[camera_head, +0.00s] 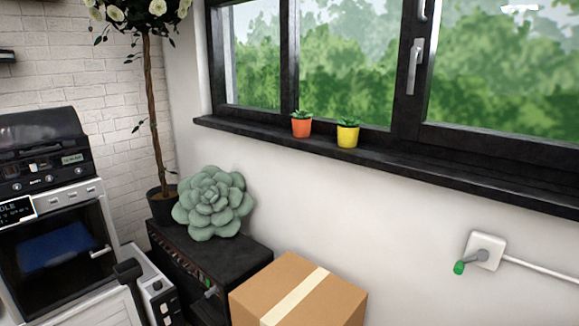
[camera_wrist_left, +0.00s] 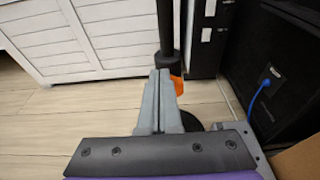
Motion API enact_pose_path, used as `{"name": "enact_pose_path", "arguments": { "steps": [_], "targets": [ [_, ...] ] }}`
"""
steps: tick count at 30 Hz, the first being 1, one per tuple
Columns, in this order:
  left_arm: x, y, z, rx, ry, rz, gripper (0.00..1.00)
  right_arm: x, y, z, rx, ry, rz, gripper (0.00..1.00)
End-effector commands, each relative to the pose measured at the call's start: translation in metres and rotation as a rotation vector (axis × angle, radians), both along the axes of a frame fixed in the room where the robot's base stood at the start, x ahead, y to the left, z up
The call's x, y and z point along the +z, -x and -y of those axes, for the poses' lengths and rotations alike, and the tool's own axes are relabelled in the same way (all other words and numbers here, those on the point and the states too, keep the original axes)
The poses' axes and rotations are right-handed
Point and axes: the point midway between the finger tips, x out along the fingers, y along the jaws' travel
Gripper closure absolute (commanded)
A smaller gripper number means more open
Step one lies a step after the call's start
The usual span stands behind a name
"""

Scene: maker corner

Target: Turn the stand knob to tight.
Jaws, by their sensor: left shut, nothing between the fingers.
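In the left wrist view, a black upright pole (camera_wrist_left: 168,28) with a thicker collar comes down from the top edge. An orange knob (camera_wrist_left: 177,84) sticks out at its right, just below the collar, partly hidden. My left gripper (camera_wrist_left: 161,74) is shut and empty, its grey fingers together in front of the pole's lower part. The fingertips are just left of the knob; I cannot tell whether they touch it. The knob's setting cannot be read. My right gripper shows in neither view.
In the head view, a cardboard box (camera_head: 331,295) stands right of a black cabinet (camera_head: 258,258) bearing a green succulent (camera_head: 213,203). An oven-like machine (camera_head: 58,250) is at left. The wrist view shows a white slatted cabinet (camera_wrist_left: 60,45) behind open wooden floor (camera_wrist_left: 65,105).

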Motion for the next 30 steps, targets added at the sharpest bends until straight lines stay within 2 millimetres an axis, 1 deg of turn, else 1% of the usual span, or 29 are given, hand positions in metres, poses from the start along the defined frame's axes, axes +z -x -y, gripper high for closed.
{"name": "enact_pose_path", "arguments": {
  "steps": [14, 30],
  "targets": [
    [-0.001, -0.002, 0.002, -0.001, 0.002, 0.0, 1.0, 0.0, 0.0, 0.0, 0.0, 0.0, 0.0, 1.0],
    [0.001, -0.013, 0.011, 0.0, 0.0, 0.0, 1.0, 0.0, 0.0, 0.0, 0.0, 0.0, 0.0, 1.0]
  ]
}}
